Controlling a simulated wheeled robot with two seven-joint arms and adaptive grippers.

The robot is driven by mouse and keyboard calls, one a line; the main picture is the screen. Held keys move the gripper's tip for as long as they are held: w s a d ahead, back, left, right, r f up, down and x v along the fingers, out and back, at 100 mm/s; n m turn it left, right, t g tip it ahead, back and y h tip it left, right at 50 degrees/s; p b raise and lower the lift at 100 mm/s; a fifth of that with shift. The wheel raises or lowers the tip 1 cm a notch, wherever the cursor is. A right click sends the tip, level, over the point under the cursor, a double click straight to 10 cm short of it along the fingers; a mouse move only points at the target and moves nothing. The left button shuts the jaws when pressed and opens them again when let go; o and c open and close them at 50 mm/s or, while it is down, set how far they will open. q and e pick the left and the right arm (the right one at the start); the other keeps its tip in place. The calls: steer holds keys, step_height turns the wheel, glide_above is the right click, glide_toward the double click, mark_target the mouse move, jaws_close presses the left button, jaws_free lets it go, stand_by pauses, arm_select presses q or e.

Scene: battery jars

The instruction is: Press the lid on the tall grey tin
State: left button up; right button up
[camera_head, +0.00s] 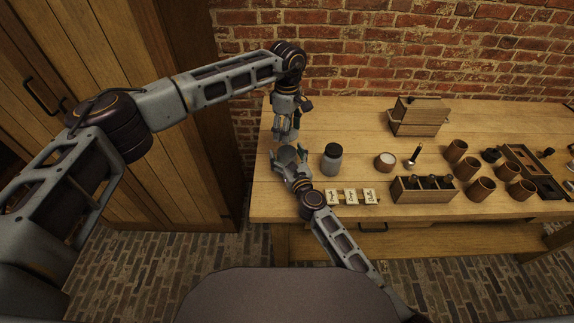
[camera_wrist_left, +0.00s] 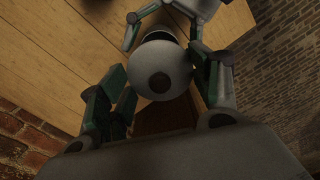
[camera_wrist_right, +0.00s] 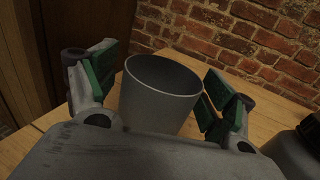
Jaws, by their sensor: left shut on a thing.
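The tall grey tin (camera_head: 288,156) stands near the table's left end. In the right wrist view the tin (camera_wrist_right: 158,100) shows its open, empty-looking mouth. My right gripper (camera_head: 292,158) has its fingers on both sides of the tin; narrow gaps seem to show beside the pads in the right wrist view. My left gripper (camera_head: 285,135) points down just above the tin. In the left wrist view it is shut on a round grey lid (camera_wrist_left: 152,70) with a small knob. The lid hides most of the tin there, and it appears apart from the rim.
A grey jar with a dark cap (camera_head: 332,160) stands close right of the tin. Lettered cards (camera_head: 350,196) lie in front. Further right are a small bowl (camera_head: 385,161), a wooden rack (camera_head: 424,190), several brown cups (camera_head: 481,189) and a wooden box (camera_head: 417,118).

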steer(key=c, duration=1.3)
arm_select(q)
steer(key=shift+f, duration=2.45)
arm_select(e)
steer(key=shift+c, duration=0.2)
arm_select(q)
steer(key=shift+f, duration=0.1)
steer(key=shift+f, duration=0.8)
steer(key=shift+f, duration=0.25)
